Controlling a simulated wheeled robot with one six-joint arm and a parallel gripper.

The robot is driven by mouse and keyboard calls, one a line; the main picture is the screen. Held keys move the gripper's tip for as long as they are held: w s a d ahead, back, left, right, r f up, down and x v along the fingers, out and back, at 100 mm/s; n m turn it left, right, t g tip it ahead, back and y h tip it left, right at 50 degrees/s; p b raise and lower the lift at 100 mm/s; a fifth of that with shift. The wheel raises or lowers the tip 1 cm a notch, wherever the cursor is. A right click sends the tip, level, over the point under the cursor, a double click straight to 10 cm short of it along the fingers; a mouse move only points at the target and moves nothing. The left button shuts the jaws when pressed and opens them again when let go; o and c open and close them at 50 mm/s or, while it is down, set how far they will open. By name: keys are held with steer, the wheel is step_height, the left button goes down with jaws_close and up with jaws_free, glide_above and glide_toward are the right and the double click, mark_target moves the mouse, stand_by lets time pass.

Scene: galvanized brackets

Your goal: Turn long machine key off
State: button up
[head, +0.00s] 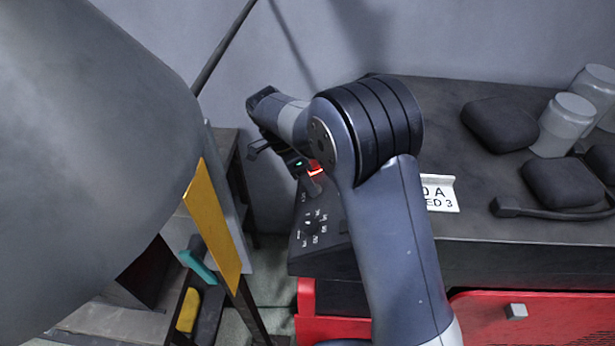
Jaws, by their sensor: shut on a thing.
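The machine's dark control panel (318,225) is at the centre, with a round dial and pale markings on its sloped face. Above the markings a short grey stem, seemingly the long machine key (314,186), stands out from the panel. My gripper (301,170) is at the panel's upper end, partly hidden by my own arm. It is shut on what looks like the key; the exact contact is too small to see. Which way the key is turned cannot be told.
Grey jars (563,125) and dark rounded pads (566,183) are farther right. A red drawer front (545,318) is below. A yellow panel (212,228) and dark frame stand left.

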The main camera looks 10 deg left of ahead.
steer(key=n+p, duration=0.1)
steer(key=n, duration=0.2)
steer(key=n+g+h+p, duration=0.1)
steer(key=n, duration=0.2)
steer(key=shift+w+a, duration=0.1)
steer(key=shift+w, duration=0.1)
steer(key=n+h, duration=0.1)
steer(key=n, duration=0.2)
steer(key=n+p, duration=0.1)
steer(key=n, duration=0.2)
steer(key=shift+a+f+g+h, duration=0.1)
steer(key=shift+a+g+h, duration=0.05)
steer(key=shift+g+h, duration=0.25)
steer(key=o, duration=1)
